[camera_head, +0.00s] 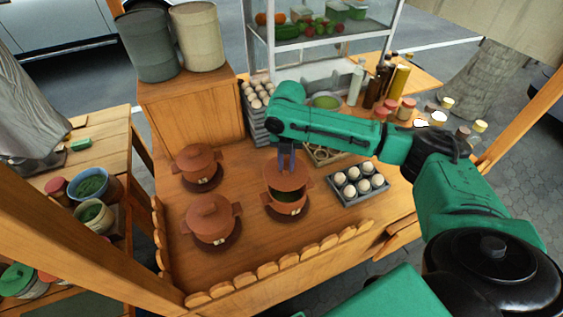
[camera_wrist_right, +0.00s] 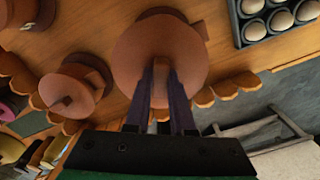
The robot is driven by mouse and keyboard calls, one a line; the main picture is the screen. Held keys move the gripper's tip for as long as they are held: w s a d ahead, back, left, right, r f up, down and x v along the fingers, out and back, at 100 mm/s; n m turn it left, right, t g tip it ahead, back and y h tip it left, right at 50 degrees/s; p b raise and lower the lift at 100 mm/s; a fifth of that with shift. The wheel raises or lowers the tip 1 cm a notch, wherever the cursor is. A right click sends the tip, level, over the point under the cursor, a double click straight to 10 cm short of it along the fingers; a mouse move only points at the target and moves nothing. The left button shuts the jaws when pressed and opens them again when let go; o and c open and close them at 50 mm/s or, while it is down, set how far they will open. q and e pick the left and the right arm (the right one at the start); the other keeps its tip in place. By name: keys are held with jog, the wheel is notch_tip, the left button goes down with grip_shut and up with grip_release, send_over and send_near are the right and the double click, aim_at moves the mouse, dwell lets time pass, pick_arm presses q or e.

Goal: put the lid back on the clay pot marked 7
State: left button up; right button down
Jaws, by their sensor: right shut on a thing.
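My right gripper (camera_head: 286,158) is shut on the knob of a round brown clay lid (camera_head: 286,176). I cannot tell whether lid and rim touch. In the right wrist view the fingers (camera_wrist_right: 162,75) grip the lid (camera_wrist_right: 135,55), which hides most of the pot. Marks on the pots are too small to read. My left gripper is not in view.
Two lidded clay pots stand to the left, one behind (camera_head: 197,163) and one in front (camera_head: 211,220). An egg tray (camera_head: 345,198) is close on the right. A scalloped edge (camera_head: 270,268) borders the table's front. Bottles and jars stand at the back right.

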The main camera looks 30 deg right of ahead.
jog(key=shift+d+f+b, duration=0.8)
jog(key=shift+f+b, duration=0.1)
jog(key=shift+f, duration=0.25)
jog(key=a+f+b, duration=0.1)
jog(key=f+b, duration=0.1)
jog(key=b, duration=0.1)
jog(key=shift+a, duration=0.1)
jog(key=shift+a+f, duration=0.1)
jog(key=shift+f, duration=0.6)
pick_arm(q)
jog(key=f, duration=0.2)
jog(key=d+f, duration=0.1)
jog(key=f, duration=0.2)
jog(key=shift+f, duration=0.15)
pick_arm(e)
jog(key=shift+d+f, duration=0.3)
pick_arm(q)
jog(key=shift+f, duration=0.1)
pick_arm(e)
jog(key=shift+a, duration=0.15)
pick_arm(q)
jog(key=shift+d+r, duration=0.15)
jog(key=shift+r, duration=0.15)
pick_arm(e)
jog(key=shift+r, duration=0.1)
pick_arm(q)
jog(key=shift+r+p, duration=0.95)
jog(key=shift+p, duration=0.15)
